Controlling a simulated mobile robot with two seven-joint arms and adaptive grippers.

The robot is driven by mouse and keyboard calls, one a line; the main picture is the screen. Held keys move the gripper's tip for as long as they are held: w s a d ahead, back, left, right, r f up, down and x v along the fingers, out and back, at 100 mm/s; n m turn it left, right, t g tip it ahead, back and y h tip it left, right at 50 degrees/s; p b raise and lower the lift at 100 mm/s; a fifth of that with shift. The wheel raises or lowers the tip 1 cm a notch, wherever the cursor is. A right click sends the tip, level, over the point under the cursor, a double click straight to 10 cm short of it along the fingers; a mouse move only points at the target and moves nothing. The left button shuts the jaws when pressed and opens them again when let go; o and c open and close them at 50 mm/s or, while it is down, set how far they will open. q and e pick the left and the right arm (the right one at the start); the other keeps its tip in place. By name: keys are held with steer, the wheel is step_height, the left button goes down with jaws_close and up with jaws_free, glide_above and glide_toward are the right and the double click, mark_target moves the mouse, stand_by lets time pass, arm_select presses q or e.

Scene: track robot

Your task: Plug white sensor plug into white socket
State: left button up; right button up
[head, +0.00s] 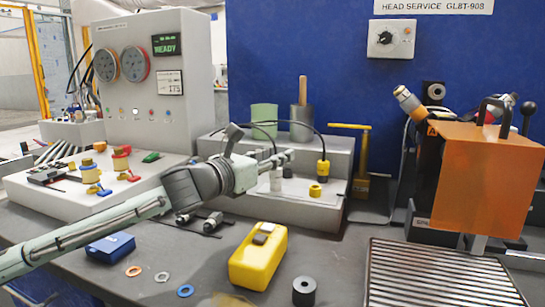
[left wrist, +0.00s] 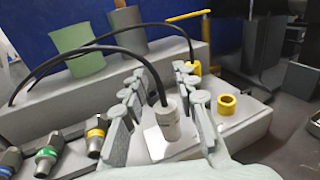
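The white sensor plug (left wrist: 164,122) stands upright on the grey stepped block (head: 305,205), with a black cable curving from its top. It also shows in the head view (head: 276,181), just below my left gripper (head: 285,158). In the left wrist view my left gripper (left wrist: 172,92) is open, with one finger on each side of the plug; I cannot tell whether either finger touches it. I cannot make out a separate white socket. My right gripper is not in view.
A yellow plug (head: 323,168) and a yellow ring socket (head: 315,190) stand close by on the block. A green cup (head: 264,120) and grey cup (head: 301,122) stand behind. A yellow case (head: 258,262) and black cylinder (head: 304,291) lie in front. An orange panel (head: 485,178) stands right.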

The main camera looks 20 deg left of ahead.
arm_select(q)
steer(key=v, duration=1.2)
stand_by(0.3)
